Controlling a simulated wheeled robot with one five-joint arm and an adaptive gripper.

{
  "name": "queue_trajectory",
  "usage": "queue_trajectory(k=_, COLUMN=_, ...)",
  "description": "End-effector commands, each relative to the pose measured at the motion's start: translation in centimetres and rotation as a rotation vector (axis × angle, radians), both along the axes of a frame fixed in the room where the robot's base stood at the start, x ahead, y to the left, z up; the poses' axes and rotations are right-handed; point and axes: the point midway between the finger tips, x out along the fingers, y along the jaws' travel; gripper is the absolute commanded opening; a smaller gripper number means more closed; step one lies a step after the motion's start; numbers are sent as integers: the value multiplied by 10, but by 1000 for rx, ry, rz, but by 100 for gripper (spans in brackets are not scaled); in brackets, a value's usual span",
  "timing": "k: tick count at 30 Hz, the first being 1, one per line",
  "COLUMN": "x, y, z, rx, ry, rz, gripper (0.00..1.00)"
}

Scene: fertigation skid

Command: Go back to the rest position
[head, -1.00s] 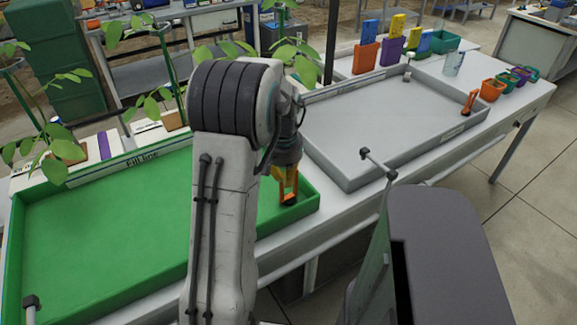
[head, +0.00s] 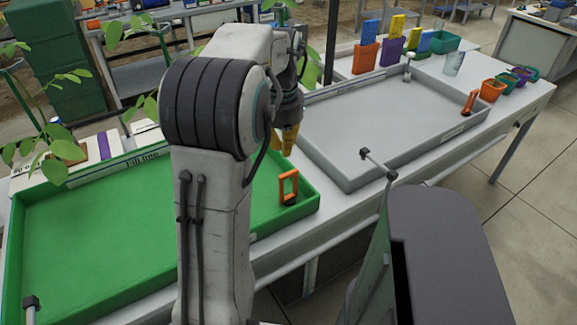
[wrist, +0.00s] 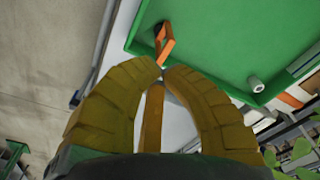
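My gripper (head: 285,140) hangs above the right end of the green tray (head: 110,225), apart from its floor. In the wrist view its yellow fingers (wrist: 163,70) curve inward and their tips nearly meet, with nothing held between them. An orange loop-shaped piece with a dark base (head: 288,186) stands in the green tray's right end, below my gripper and clear of it. It also shows in the wrist view (wrist: 165,42), just beyond the fingertips. My arm hides part of the green tray.
A grey tray (head: 390,125) lies to the right, with a similar orange piece (head: 469,103) at its right side. Leafy plants (head: 65,148) stand at the back left. A post (head: 377,163) rises at the front.

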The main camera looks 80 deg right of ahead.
Motion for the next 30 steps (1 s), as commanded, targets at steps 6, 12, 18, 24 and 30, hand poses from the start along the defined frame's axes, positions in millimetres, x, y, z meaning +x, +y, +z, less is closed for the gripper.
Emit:
queue_trajectory(k=6, x=0, y=0, z=0, rx=0, ry=0, rz=0, gripper=0)
queue_trajectory(k=12, x=0, y=0, z=0, rx=0, ry=0, rz=0, gripper=0)
queue_trajectory(k=18, x=0, y=0, z=0, rx=0, ry=0, rz=0, gripper=0)
queue_trajectory(k=24, x=0, y=-1, z=0, rx=-5, ry=1, rz=8, gripper=0)
queue_trajectory(k=30, x=0, y=-4, z=-17, rx=-31, ry=6, rz=37, gripper=0)
